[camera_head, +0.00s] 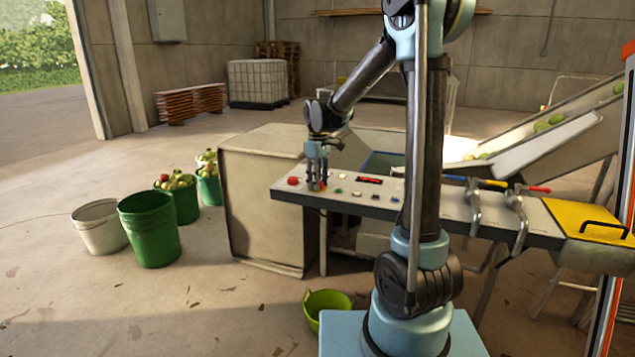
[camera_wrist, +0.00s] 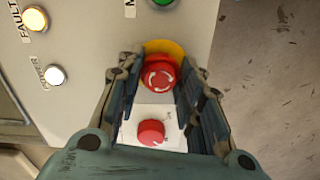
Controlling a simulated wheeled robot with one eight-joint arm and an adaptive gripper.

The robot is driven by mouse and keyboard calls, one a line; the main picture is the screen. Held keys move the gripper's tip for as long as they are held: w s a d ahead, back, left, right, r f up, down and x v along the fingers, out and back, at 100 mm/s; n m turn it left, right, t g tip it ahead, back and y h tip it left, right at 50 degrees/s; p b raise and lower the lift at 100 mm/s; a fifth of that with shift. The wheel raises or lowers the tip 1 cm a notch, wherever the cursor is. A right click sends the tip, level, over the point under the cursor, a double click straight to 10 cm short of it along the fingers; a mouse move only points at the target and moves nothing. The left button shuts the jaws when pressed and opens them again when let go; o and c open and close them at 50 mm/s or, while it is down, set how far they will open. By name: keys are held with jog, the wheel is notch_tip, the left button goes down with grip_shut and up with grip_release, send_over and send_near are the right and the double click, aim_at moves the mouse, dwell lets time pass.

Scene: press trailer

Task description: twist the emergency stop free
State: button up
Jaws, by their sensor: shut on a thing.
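The emergency stop (camera_wrist: 158,77) is a red mushroom knob with white curved arrows on a yellow collar, set in the pale control panel. My gripper (camera_wrist: 160,70) points down at it in the wrist view, one finger on each side, shut on the knob. In the head view my gripper (camera_head: 317,186) stands at the left part of the panel, and a bit of red shows by its fingers. A second red button (camera_wrist: 150,133), plain and without a yellow collar, sits nearer the wrist between the finger bases; it shows left of my gripper in the head view (camera_head: 293,181).
A white-lit button (camera_wrist: 54,76), an amber-lit button (camera_wrist: 34,19) and a green button (camera_wrist: 163,2) are close by on the panel. Clamps with coloured handles (camera_head: 474,200) stand on the bench to the right. Buckets (camera_head: 149,228) stand on the floor at left.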

jog(key=shift+w, duration=0.1)
jog(key=m, duration=0.4)
jog(key=shift+m, duration=1.8)
jog(key=shift+w, duration=0.1)
jog(key=o, duration=1.1)
jog(key=shift+c, duration=0.2)
jog(key=shift+r, duration=0.1)
notch_tip(320, 180, up, 12)
